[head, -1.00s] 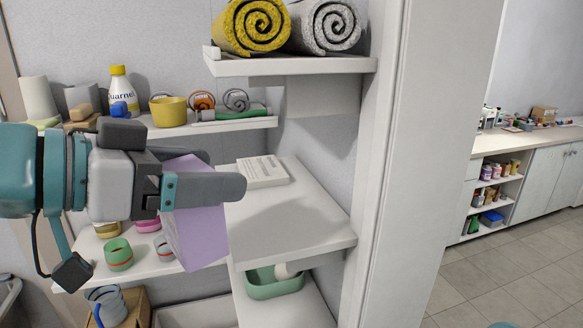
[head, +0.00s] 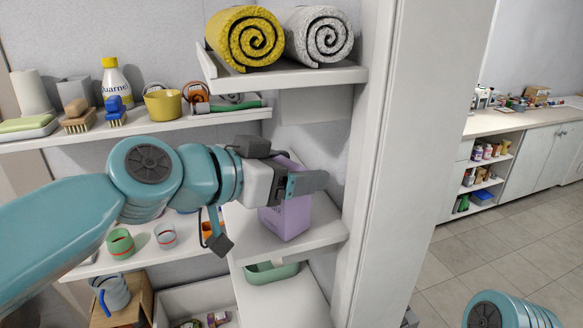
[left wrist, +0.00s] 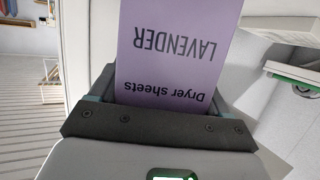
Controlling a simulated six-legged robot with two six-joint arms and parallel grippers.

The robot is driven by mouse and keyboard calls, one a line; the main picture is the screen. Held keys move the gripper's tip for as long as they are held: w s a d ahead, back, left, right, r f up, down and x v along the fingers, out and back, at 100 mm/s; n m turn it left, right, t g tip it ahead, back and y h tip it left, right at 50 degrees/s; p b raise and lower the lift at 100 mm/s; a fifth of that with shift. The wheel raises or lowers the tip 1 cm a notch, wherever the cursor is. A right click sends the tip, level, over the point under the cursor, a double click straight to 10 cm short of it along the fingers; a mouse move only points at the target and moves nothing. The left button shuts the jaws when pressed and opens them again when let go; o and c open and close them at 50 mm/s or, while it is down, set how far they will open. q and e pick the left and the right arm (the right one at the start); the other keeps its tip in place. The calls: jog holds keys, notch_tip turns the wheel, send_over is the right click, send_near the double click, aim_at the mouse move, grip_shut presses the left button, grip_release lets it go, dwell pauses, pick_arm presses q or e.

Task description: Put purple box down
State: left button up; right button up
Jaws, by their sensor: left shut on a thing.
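The purple box (head: 288,216) is in my left gripper (head: 302,182), over the middle white shelf (head: 250,234) in the head view. The gripper is shut on the upper part of the box, and the box hangs upright below it. Its lower edge is at or just above the shelf board; I cannot tell if it touches. In the left wrist view the box (left wrist: 175,45) fills the space between the jaws, with "LAVENDER Dryer sheets" printed on it. My right gripper is not in view; only a teal part of mine shows at the lower right.
A shelf above holds a rolled yellow towel (head: 243,38) and a rolled grey towel (head: 319,35). A white upright panel (head: 385,160) stands right of the box. A green bin (head: 270,272) is below. Cups, brushes and a bottle (head: 115,80) stand on the left shelves.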

pick_arm(q)
jog(key=shift+w+f, duration=0.25)
jog(key=o, duration=1.2)
jog(key=shift+o, duration=0.5)
jog(key=shift+s+r, duration=0.15)
jog(key=shift+s, duration=0.05)
jog(key=shift+w+r, duration=0.1)
jog(key=shift+r, duration=0.15)
jog(key=b+v, duration=0.3)
jog(key=v, duration=0.9)
jog(key=shift+f, duration=0.15)
jog(key=shift+w, duration=0.1)
jog(key=shift+a, duration=0.1)
